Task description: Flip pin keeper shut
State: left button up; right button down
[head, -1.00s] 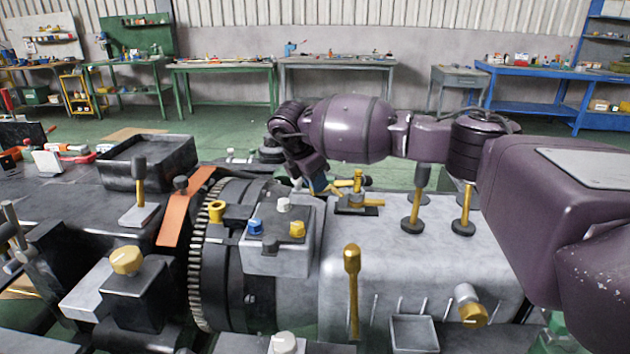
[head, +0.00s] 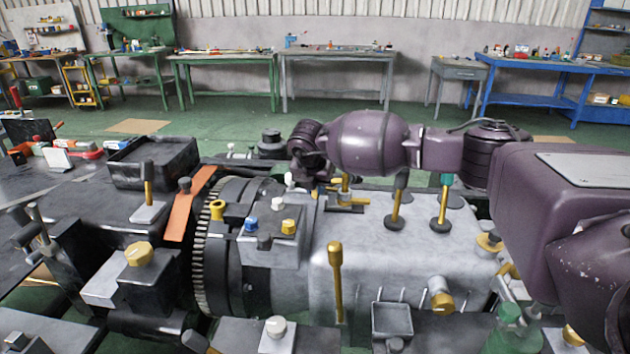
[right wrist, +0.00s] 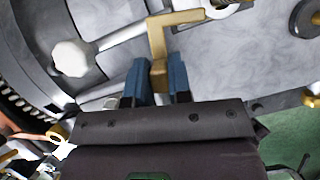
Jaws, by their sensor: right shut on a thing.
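In the right wrist view, a brass L-shaped bar (right wrist: 158,46), which looks like the pin keeper, has its lower end between the two blue fingertips of my right gripper (right wrist: 160,82). The gripper is shut on it. A metal pin with a white knob (right wrist: 72,58) runs past the bar's upper part. In the head view, the keeper's brass fitting (head: 347,198) is on top of the grey housing (head: 390,255). My right gripper (head: 328,184) is just left of it. Its fingertips are mostly hidden there. My left gripper is out of view.
Two black-based levers (head: 396,205) stand right of the fitting, below my forearm. A block with coloured knobs (head: 272,240) and a toothed ring (head: 202,265) lie to the left. A tall brass lever (head: 336,275) stands in front.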

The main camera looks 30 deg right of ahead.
jog(key=shift+s+d+n, duration=0.15)
jog(key=shift+s+n, duration=0.05)
jog(key=shift+n, duration=0.4)
jog(key=shift+s+d+n+t+y+p, duration=0.15)
jog(key=shift+n+t+y+p, duration=0.15)
jog(key=shift+n+y+p, duration=0.15)
jog(key=c, duration=1.3)
grip_release()
jog(key=shift+r, duration=0.1)
